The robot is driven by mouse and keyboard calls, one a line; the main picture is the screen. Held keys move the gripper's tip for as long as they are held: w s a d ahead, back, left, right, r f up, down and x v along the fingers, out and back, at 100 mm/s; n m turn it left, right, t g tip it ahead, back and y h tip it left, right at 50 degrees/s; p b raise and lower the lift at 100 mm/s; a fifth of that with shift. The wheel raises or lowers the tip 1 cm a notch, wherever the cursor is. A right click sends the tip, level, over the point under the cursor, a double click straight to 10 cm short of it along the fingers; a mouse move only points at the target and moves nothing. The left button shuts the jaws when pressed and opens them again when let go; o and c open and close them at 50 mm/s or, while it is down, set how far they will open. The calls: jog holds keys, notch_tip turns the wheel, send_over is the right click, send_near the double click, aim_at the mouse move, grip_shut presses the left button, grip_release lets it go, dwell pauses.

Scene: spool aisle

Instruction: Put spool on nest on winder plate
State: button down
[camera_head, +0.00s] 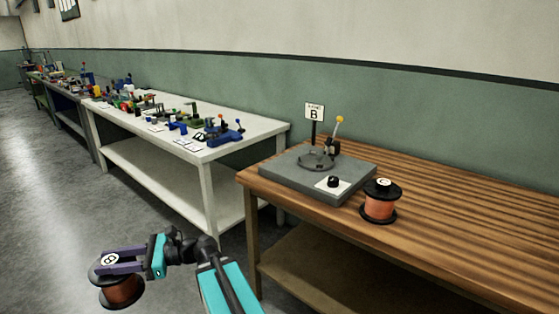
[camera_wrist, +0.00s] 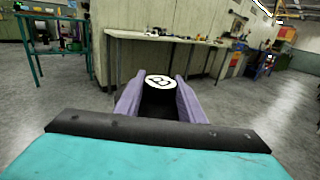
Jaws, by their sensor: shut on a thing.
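My gripper (camera_head: 122,262) is shut on a copper-wound spool (camera_head: 118,291) with black flanges and a white label that seems to read B. It holds the spool out over the floor, left of the wooden bench and apart from it. In the wrist view the held spool (camera_wrist: 160,83) sits between the purple fingers. The grey winder plate (camera_head: 345,190) lies on the wooden bench under a sign marked B (camera_head: 314,112). A round dark nest (camera_head: 318,162) shows on the plate, with a yellow-knobbed lever (camera_head: 339,121) behind it. No spool is seen on the nest.
A second copper spool (camera_head: 380,206), labelled C, stands on the wooden bench (camera_head: 470,221) right of the plate. A black knob (camera_head: 333,182) is on the plate's front. A white table (camera_head: 205,150) with several small devices stands left. Floor between is clear.

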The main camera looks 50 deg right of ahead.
jog(key=shift+r, duration=0.15)
jog(key=shift+w+d+r, duration=0.15)
jog(key=shift+w+d, duration=0.1)
jog(key=shift+d, duration=0.2)
jog(key=d+r+m+t+h+p, duration=0.25)
jog(key=d+h, duration=0.25)
jog(key=d, duration=0.7)
jog(key=w+d+r+m+t+h+p, duration=0.1)
jog(key=d+r+m+t+h+p, duration=0.2)
jog(key=d, duration=0.8)
jog(key=d+r+m+t+h+p, duration=0.2)
jog(key=d+r+m+h, duration=0.3)
jog(key=d, duration=0.7)
jog(key=s+d+r+m+g+h+p, duration=0.1)
jog(key=s+d+h, duration=0.4)
jog(key=d, duration=0.5)
jog(key=s+d+r+m+g+h+p, duration=0.2)
jog(key=s+d+r+m+h+p, duration=0.1)
jog(key=s+d, duration=0.5)
jog(key=s+d+r+m+g+h+p, duration=0.2)
jog(key=s+d+r+m+h, duration=0.3)
jog(key=d, duration=0.8)
jog(key=s+h, duration=0.1)
jog(key=s, duration=0.1)
jog(key=shift+s+d+r+h, duration=0.25)
jog(key=shift+s+d+h, duration=0.05)
jog(key=shift+d, duration=0.05)
jog(key=shift+m, duration=0.25)
